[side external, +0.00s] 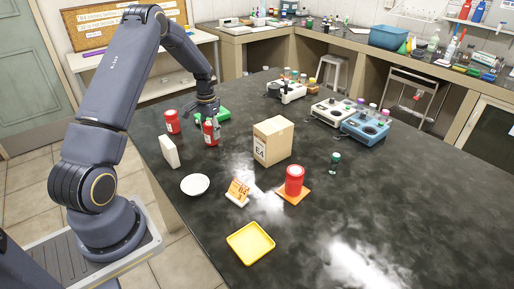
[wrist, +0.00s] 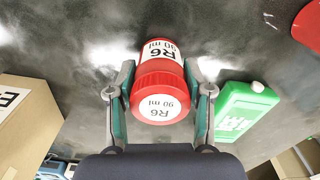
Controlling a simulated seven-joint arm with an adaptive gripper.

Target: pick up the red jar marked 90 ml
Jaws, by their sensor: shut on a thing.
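The red jar marked R6 90 ml (wrist: 160,80) lies between my fingers in the wrist view, its lid and label towards the camera. My gripper (wrist: 160,100) is shut on it, one finger against each side. In the side view the same jar (side external: 210,136) shows just below my gripper (side external: 211,122); whether its base touches the bench is hard to tell. A second red jar (side external: 172,122) stands to its left. A third red jar (side external: 294,176) stands on an orange mat (side external: 306,194) nearer the front.
A green container (wrist: 243,112) lies close to my right-hand finger. A cardboard box (side external: 274,141) stands right of my gripper. A white box (side external: 169,151), a white bowl (side external: 195,185), an orange number sign (side external: 238,191) and a yellow tray (side external: 251,243) are nearer the front. The bench's right front is clear.

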